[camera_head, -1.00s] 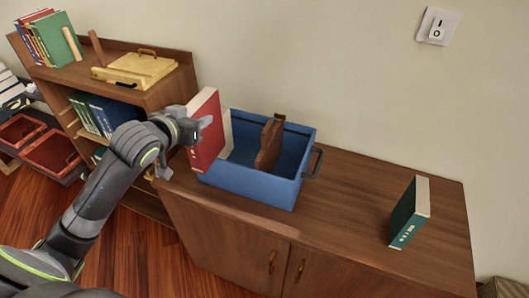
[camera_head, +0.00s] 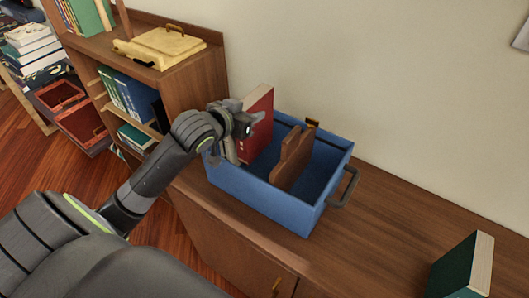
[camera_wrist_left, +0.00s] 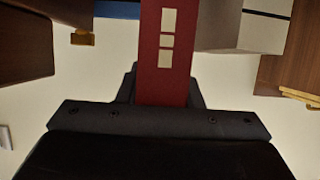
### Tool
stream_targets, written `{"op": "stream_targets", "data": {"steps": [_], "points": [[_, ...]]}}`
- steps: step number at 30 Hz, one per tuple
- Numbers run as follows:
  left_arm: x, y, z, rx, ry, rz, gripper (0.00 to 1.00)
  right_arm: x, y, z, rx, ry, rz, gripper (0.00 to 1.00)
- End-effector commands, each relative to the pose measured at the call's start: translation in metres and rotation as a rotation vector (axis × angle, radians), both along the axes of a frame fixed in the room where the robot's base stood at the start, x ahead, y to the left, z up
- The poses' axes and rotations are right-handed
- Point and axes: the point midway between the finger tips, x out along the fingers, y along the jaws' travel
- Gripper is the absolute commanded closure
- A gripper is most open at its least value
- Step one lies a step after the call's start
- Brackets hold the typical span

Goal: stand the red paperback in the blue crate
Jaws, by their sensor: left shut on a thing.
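The red paperback (camera_head: 257,125) is upright in my left gripper (camera_head: 246,122), over the left part of the blue crate (camera_head: 262,200). Its lower part is hidden behind the crate's near wall and my gripper, so I cannot tell whether it touches the crate floor. In the left wrist view the red spine (camera_wrist_left: 165,75) with pale label patches runs between the fingers of my left gripper (camera_wrist_left: 163,95). A brown wooden divider (camera_head: 293,158) stands in the crate, to the right of the paperback and apart from it. My right gripper is not in view.
The crate stands on a wooden cabinet (camera_head: 390,225), with a dark handle (camera_head: 345,188) on its right side. A green book (camera_head: 462,268) stands at the lower right. The cabinet top between crate and green book is clear.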

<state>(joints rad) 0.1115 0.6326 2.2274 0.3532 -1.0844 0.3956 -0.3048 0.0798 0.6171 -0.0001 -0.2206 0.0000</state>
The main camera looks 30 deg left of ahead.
Motion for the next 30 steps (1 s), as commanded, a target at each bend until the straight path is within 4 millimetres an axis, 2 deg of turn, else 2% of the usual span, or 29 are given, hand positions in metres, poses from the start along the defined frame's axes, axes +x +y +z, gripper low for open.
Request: {"op": "stream_targets", "data": {"steps": [3,10,16,29,30], "points": [[0.000,-0.001,-0.020,-0.003,-0.001,0.000,1.00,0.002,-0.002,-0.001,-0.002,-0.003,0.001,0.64],[0.000,-0.001,-0.040,-0.002,-0.004,-0.001,1.00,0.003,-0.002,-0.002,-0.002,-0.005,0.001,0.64],[0.000,-0.001,-0.067,-0.002,-0.004,-0.001,1.00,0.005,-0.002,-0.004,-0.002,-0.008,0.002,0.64],[0.000,-0.001,-0.073,0.001,-0.007,-0.002,1.00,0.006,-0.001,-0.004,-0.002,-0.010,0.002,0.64],[0.000,0.000,-0.075,0.001,-0.001,0.000,0.62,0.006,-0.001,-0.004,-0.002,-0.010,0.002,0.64]]}}
